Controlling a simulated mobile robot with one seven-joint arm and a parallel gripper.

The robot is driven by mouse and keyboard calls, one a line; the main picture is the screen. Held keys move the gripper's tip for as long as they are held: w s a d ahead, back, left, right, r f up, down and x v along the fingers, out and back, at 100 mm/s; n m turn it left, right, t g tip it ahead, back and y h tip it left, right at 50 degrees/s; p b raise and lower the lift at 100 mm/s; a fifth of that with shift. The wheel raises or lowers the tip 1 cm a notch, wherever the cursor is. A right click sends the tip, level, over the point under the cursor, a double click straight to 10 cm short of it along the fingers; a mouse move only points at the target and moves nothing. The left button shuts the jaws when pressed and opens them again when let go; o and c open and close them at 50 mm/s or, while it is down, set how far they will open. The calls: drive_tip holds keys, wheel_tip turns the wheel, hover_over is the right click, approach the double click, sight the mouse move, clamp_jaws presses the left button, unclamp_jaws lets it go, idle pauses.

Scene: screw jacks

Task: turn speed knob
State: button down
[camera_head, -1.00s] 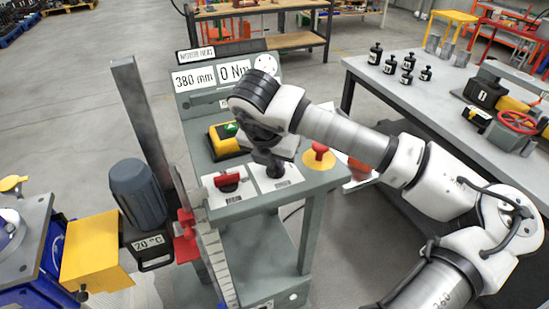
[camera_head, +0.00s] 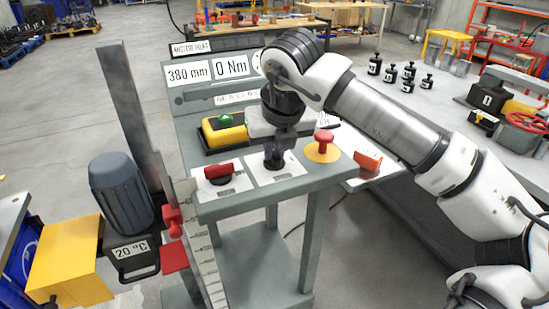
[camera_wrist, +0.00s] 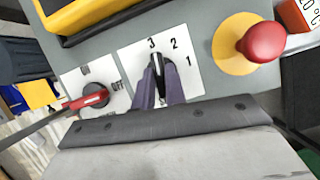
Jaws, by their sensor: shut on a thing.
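The speed knob (camera_wrist: 155,63) is a dark knob on a white plate (camera_wrist: 195,78) marked 1, 2 and 3. In the wrist view its tip points between the plate's top edge and the 3. My gripper (camera_wrist: 160,80) has its two fingers on either side of the knob and is shut on it. In the head view my gripper (camera_head: 273,155) reaches down from above onto the plate, and its fingers hide most of the knob. The displays (camera_head: 212,70) above read 380 mm and 0 Nm.
A red switch (camera_head: 219,173) marked OFF sits left of the knob plate. A red mushroom button (camera_head: 324,143) on a yellow disc is to the right. A yellow box (camera_head: 226,136) with a green button lies behind. A motor (camera_head: 122,193) stands at left.

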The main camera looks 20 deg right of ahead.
drive_tip(key=shift+n+b, duration=0.35)
drive_tip(key=shift+n, duration=0.35)
drive_tip(key=shift+y, duration=0.3)
drive_tip(key=c, duration=1.4)
unclamp_jaws()
drive_tip(key=shift+c, duration=0.2)
drive_tip(key=shift+r, duration=0.1)
drive_tip(key=v, duration=1.3)
drive_tip(key=shift+r+b, duration=0.3)
drive_tip(key=shift+b, duration=0.1)
drive_tip(key=shift+s, duration=0.15)
